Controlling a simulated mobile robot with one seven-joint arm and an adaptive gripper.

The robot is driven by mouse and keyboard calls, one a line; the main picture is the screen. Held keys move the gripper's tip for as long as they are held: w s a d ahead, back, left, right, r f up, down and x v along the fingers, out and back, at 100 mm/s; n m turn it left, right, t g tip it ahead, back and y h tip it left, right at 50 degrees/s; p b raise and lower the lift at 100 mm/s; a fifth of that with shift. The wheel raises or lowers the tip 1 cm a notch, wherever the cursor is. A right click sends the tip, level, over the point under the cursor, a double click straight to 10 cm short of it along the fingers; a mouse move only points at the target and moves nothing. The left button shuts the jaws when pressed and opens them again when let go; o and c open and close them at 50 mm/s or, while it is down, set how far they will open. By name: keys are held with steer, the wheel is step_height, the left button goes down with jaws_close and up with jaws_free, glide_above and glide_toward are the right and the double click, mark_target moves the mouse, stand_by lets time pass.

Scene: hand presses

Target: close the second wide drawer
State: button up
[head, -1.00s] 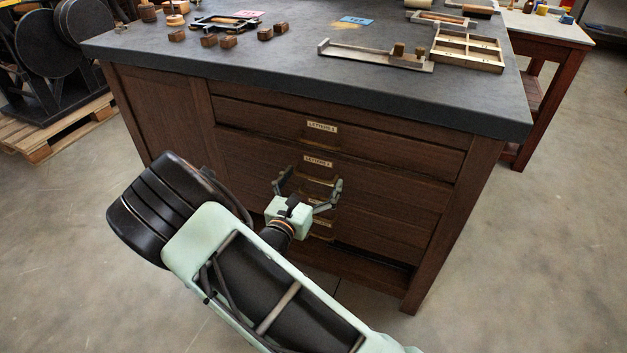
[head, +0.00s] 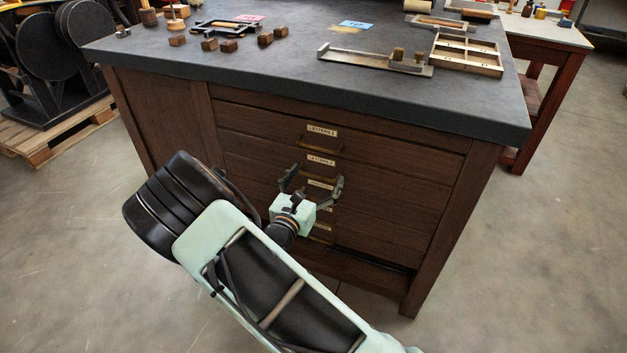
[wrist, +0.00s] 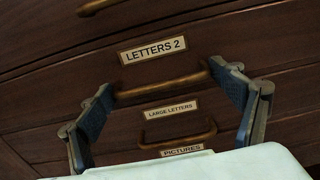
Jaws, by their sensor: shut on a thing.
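The second wide drawer (head: 400,185), labelled LETTERS 2, is in the dark wooden cabinet below the LETTERS 1 drawer (head: 400,149). Its front looks about level with its neighbours in the head view; any small gap is hard to tell. In the wrist view its label (wrist: 153,50) sits above a brass bar handle (wrist: 165,87). My gripper (head: 312,177) is at this handle, one finger at each end of the bar, shut on it. The fingers (wrist: 164,82) also show in the wrist view. My gripper hides part of the handle in the head view.
Below are drawers labelled LARGE LETTERS (wrist: 170,110) and PICTURES (wrist: 182,151), with their own handles close under my fingers. The dark worktop (head: 270,70) overhangs the drawers and carries wooden blocks and trays. Floor to the right is clear.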

steer(key=shift+w+d, duration=0.2)
steer(key=shift+w, duration=0.1)
steer(key=o, duration=1.3)
steer(key=shift+o, duration=0.4)
steer(key=shift+w, duration=0.1)
steer(key=v, duration=1.2)
